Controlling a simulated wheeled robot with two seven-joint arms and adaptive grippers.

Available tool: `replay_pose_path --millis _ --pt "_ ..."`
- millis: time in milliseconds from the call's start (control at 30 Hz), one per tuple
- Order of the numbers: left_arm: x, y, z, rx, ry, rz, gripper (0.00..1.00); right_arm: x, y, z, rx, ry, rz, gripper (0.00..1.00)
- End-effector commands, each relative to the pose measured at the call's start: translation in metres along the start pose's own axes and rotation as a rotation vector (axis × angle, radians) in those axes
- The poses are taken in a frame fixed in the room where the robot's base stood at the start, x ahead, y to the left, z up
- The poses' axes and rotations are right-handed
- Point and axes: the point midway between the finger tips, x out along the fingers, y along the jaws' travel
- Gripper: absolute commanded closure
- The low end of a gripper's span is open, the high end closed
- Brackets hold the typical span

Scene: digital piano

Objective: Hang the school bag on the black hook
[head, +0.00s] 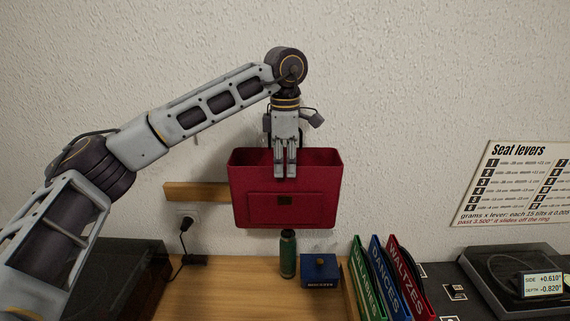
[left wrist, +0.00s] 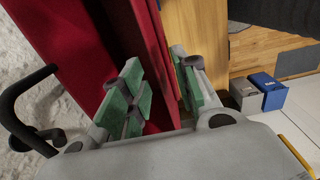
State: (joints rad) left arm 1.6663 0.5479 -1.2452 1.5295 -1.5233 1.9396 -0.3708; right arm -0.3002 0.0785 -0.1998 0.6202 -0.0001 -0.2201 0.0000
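The red school bag (head: 260,212) is upright and open-topped, off the desk and close to the wall. My left gripper (head: 285,172) points down at its front rim. A black curved bar and knob (left wrist: 15,122), from the handle or hook, show beside the bag. A black piece also shows behind my gripper in the head view. I cannot tell whether the handle is on the hook. My right gripper is out of view.
A wooden rail (head: 192,191) is on the wall behind the bag. A green bottle (head: 288,256) and a blue box (head: 321,271) stand on the desk below. Colored folders (head: 388,280) stand to the right. A plug and socket (head: 187,222) are at the left.

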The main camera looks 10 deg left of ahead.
Motion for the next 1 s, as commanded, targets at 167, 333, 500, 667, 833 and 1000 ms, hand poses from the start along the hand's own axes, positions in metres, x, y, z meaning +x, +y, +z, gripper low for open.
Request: replay_pose_path --millis 167,333,500,667,833,1000 --pt "-0.01 0.0 0.0 0.0 0.0 0.0 0.7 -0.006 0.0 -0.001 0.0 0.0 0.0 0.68" --pt "-0.017 0.0 0.0 0.0 0.0 0.0 0.7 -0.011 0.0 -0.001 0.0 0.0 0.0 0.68" --pt "-0.024 0.0 0.0 0.0 0.0 0.0 0.7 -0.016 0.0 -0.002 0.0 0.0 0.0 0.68" --pt "-0.031 0.0 0.0 0.0 0.0 0.0 0.7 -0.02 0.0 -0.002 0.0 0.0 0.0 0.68" --pt "-0.037 0.0 0.0 0.0 0.0 0.0 0.7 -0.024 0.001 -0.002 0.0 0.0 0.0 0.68" --pt "-0.04 0.0 0.0 0.0 0.0 0.0 0.7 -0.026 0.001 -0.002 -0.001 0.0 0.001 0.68"
